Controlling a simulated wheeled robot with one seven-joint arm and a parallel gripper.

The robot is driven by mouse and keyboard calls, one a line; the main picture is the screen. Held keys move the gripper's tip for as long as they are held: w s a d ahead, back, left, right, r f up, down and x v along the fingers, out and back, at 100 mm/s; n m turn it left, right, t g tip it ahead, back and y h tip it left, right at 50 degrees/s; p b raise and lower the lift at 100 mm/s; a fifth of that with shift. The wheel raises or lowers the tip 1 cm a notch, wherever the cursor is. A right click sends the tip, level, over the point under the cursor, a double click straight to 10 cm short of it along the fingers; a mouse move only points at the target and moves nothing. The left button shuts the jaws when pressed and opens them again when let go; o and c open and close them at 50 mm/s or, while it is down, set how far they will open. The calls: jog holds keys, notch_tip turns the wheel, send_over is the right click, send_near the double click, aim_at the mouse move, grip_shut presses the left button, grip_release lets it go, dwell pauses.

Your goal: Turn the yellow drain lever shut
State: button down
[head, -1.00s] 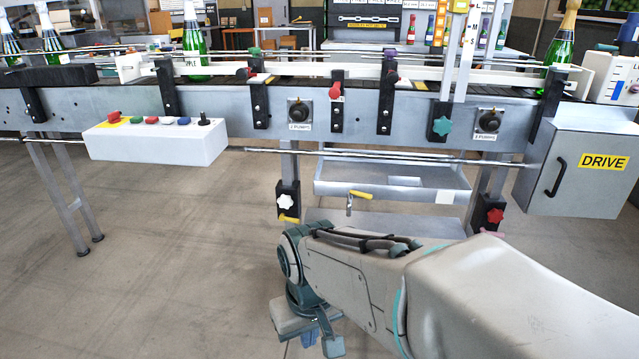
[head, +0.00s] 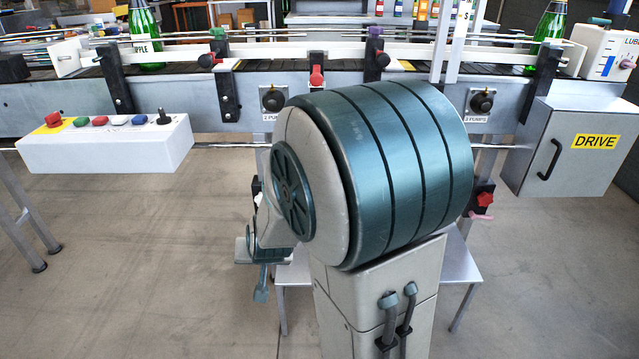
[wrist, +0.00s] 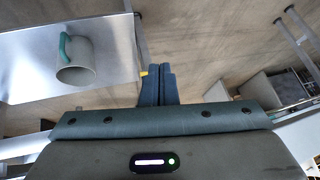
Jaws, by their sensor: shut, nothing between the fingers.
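The yellow drain lever is hidden in the head view behind my arm. In the wrist view a small yellow patch (wrist: 144,73) shows just left of my fingertips, partly covered by a finger; it may be the lever, but too little shows to be sure. My gripper (wrist: 160,69) is shut and empty, with its two blue fingers side by side. In the head view my gripper (head: 261,292) hangs low, left of my large arm joint, below the conveyor. I cannot tell whether the fingers touch the yellow patch.
A grey mug (wrist: 76,68) with a green handle is on a pale shelf (wrist: 105,22) at left in the wrist view. The conveyor, a white button box (head: 105,146) and the DRIVE cabinet (head: 572,150) stand beyond my arm. A red knob (head: 485,199) is right of it.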

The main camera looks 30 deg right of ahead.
jog(key=w+d+f+m+t+h, duration=0.35)
jog(key=w+d+h, duration=0.25)
jog(key=d, duration=0.4)
jog(key=s+d+r+m+t+h+p, duration=0.2)
jog(key=s+d+h, duration=0.2)
jog(key=d+h, duration=0.6)
jog(key=d+f+b+x, duration=0.1)
jog(key=f+x, duration=0.1)
jog(key=x, duration=1)
jog(key=shift+d+f+b, duration=0.25)
jog(key=shift+f+b, duration=0.15)
jog(key=shift+w+a, duration=0.1)
jog(key=shift+w, duration=0.1)
